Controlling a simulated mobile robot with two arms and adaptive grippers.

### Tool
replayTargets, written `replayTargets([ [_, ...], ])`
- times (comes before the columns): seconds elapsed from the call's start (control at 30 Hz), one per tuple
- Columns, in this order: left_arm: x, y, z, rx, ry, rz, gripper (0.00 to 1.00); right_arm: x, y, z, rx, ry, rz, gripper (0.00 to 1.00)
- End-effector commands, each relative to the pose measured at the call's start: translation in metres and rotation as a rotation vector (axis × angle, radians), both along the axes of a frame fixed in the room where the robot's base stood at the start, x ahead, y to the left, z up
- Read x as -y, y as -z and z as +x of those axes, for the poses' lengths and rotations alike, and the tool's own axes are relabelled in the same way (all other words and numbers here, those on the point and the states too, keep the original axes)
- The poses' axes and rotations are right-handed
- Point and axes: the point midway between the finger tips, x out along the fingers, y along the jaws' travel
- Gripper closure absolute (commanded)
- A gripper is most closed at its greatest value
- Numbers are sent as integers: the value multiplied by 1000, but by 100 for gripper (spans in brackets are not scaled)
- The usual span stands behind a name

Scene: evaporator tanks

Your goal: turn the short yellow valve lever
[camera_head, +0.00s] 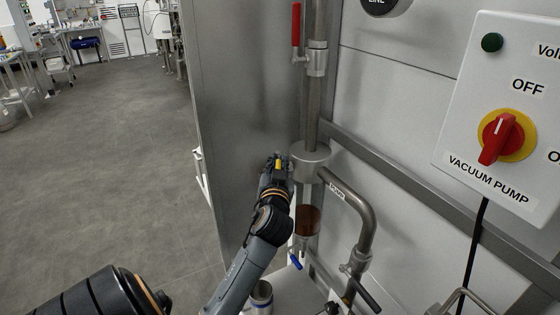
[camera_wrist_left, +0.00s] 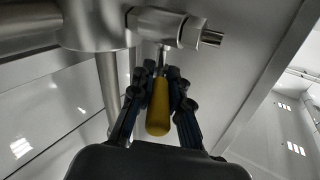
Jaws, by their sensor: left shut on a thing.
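The short yellow valve lever (camera_wrist_left: 158,108) is between the two fingers of my left gripper (camera_wrist_left: 160,90) in the left wrist view. The fingers are closed on it from both sides. The lever hangs from a small metal valve (camera_wrist_left: 165,27) on the side of a steel pipe fitting. In the head view my left gripper (camera_head: 279,165) is beside the steel fitting (camera_head: 310,160), and a bit of the yellow lever (camera_head: 278,164) shows at its tips. The small valve is mostly hidden there. My right gripper is not in view.
A red lever (camera_head: 296,25) is higher on the vertical pipe. A blue lever (camera_head: 295,261) is below my gripper. A curved pipe (camera_head: 362,215) and the vacuum pump switch box (camera_head: 508,115) are to the right. Open floor (camera_head: 110,170) lies to the left.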

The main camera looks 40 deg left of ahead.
Motion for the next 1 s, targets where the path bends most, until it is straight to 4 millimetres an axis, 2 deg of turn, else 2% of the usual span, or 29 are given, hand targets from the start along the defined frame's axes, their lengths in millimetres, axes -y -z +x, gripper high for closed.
replayTargets([
  [0.5,-1,1,-1,-1,24,-3,100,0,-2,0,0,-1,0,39],
  [0.53,-1,1,-1,-1,24,-3,80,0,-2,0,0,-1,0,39],
  [0.63,-1,1,-1,-1,23,-2,60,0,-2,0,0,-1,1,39],
  [1.0,2,1,-4,-1,24,-3,60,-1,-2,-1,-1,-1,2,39],
])
